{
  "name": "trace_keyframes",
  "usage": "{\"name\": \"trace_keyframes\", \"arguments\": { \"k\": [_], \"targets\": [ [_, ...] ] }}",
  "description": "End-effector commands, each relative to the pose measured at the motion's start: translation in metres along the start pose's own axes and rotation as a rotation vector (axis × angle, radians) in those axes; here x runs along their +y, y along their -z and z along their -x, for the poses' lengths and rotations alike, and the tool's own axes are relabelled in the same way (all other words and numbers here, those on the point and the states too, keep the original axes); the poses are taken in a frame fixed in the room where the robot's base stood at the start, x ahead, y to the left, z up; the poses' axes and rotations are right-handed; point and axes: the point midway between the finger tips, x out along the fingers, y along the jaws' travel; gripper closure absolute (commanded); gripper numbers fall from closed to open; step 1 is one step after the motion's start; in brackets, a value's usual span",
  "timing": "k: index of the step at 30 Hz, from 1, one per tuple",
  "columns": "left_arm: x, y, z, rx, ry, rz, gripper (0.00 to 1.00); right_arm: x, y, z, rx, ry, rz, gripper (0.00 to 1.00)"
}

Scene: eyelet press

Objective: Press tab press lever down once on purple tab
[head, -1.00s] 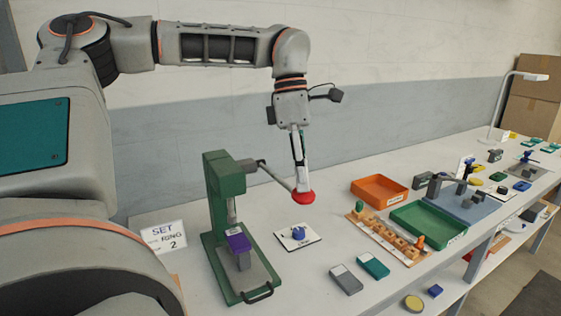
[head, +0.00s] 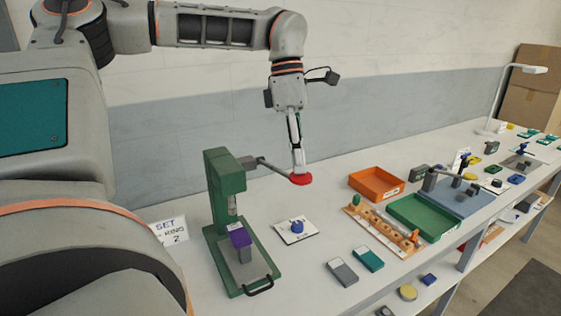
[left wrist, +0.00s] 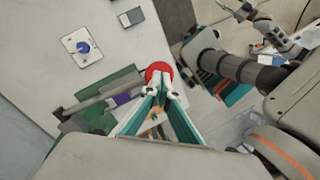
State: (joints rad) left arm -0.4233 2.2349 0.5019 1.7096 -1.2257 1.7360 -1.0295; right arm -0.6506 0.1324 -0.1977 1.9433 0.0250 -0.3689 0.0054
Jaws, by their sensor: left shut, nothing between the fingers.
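The tab press is a green frame (head: 224,178) on a green base, with a grey lever (head: 272,168) ending in a red knob (head: 301,180). The lever slopes gently down to the right. A purple tab (head: 240,237) sits on a grey block under the ram, with a gap below the ram (head: 232,206). My left gripper (head: 298,167) is shut and empty, fingertips down at the red knob. In the left wrist view the fingertips (left wrist: 161,92) meet the knob (left wrist: 158,71), and the purple tab (left wrist: 122,99) is partly hidden.
A blue part (head: 297,226) on a white card lies right of the press. Grey (head: 342,272) and teal (head: 369,259) blocks lie in front. An orange tray (head: 377,186) and a green tray (head: 426,215) stand farther right. A sign (head: 170,232) stands left of the press.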

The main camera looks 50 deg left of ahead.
Motion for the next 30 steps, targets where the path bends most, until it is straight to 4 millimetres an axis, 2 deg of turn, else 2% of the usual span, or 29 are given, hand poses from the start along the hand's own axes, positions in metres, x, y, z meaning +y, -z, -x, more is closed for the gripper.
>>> {"name": "trace_keyframes", "arguments": {
  "k": [14,23,30],
  "targets": [
    [0.000,0.000,0.028,0.000,0.000,0.000,1.00,0.002,0.013,0.011,-0.003,0.001,0.000,0.60],
    [0.000,0.000,0.035,0.000,0.000,0.001,1.00,0.002,0.013,0.011,-0.003,0.001,-0.001,0.60],
    [0.000,0.000,0.052,0.000,-0.001,0.001,1.00,0.002,0.013,0.011,-0.003,0.001,-0.001,0.60]
  ]
}}
